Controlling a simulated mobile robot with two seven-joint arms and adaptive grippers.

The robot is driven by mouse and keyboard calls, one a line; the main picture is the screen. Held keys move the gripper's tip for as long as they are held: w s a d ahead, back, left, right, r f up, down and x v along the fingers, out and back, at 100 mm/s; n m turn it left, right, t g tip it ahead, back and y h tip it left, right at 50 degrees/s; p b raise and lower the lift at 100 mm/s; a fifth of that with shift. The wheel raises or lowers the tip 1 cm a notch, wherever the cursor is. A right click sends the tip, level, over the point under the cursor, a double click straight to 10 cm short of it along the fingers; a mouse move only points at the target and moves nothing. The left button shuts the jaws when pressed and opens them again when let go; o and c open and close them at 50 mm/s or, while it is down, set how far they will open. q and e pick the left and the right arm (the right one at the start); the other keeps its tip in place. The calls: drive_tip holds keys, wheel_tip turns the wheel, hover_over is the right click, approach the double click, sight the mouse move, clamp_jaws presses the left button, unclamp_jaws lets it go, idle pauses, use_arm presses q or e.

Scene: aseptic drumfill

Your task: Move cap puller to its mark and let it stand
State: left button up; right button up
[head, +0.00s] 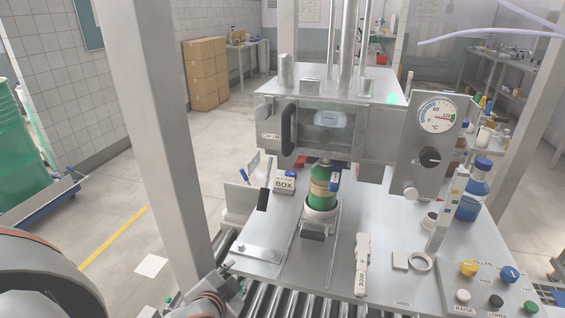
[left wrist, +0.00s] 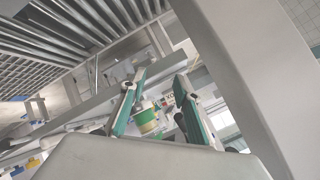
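No thing is clearly marked as the cap puller. A long pale tool with lettering (head: 362,262) lies on the steel worktop, right of centre, and may be it; I cannot tell. My left gripper (head: 222,287) is low at the worktop's front left edge, beside the rollers and well left of that tool. In the left wrist view its two fingers (left wrist: 160,80) are apart, with nothing held between them. The green container (head: 322,182) under the machine head also shows beyond the fingers in the left wrist view (left wrist: 146,118). My right gripper is not in view.
A steel post (head: 172,130) rises close to my left arm. Rollers (head: 300,303) run below the front edge.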

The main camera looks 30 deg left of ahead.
use_arm(q)
drive_tip(key=w+r+n+t, duration=0.25)
drive_tip(key=w+r, duration=0.25)
drive_tip(key=r, duration=0.3)
drive_tip(key=w+r+n+t, duration=0.2)
drive_tip(key=w+r+t, duration=0.15)
drive_tip(key=r, duration=0.35)
drive_tip(key=n+t+y, duration=0.2)
drive_tip(key=n+t, duration=0.3)
approach(262, 116)
drive_tip(key=x, duration=0.4)
drive_tip(key=shift+w+a+r, duration=0.1)
drive_tip(key=shift+r, duration=0.05)
drive_tip(key=p+x, duration=0.1)
drive_tip(key=x, duration=0.6)
